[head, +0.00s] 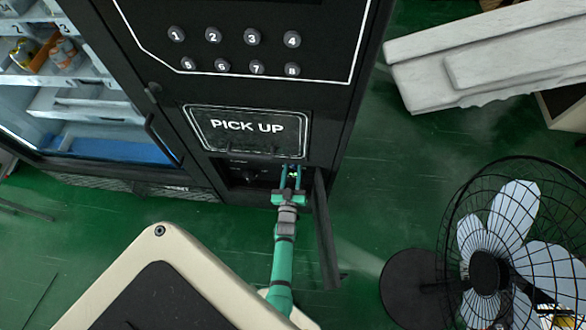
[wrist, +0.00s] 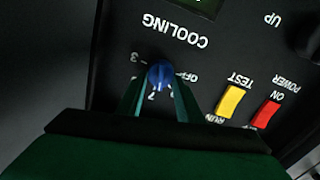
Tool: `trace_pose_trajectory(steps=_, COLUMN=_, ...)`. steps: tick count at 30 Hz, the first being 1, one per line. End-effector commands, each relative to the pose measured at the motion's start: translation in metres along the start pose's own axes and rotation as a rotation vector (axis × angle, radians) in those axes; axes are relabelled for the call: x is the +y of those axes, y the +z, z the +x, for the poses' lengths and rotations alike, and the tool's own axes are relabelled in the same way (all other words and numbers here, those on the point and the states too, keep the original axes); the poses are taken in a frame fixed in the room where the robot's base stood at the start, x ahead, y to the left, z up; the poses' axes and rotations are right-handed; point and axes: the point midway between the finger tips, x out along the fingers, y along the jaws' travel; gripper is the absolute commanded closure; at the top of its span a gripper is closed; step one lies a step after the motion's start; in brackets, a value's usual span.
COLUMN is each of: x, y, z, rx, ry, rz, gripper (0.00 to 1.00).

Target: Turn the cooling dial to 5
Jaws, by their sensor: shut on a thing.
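The cooling dial (wrist: 160,73) is a small blue knob below the upside-down word COOLING on a black control panel (wrist: 115,40) in the wrist view. My gripper (wrist: 160,88) has one green finger on each side of the dial and is shut on it. OFF shows right of the dial and a 3 at its left. Other marks beside it are partly hidden by the fingers, and I cannot read a 5. The exact dial setting is unclear. In the head view my gripper (head: 291,177) reaches into the dark opening below PICK UP; the dial cannot be made out there.
A yellow TEST/RUN switch (wrist: 230,102) and a red POWER switch (wrist: 266,113) sit right of the dial. An open black door (head: 327,230) hangs just right of my gripper. A standing fan (head: 487,270) is at the right. Numbered buttons (head: 252,37) are above the PICK UP flap (head: 247,132).

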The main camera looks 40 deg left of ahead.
Motion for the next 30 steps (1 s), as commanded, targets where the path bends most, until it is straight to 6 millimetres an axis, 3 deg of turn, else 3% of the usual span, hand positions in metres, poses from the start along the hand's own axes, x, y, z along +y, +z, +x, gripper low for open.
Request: trace_pose_trajectory(steps=30, x=0.0090, y=0.0041, z=-0.0014, rx=0.002, ry=0.005, rz=0.909, gripper=0.90)
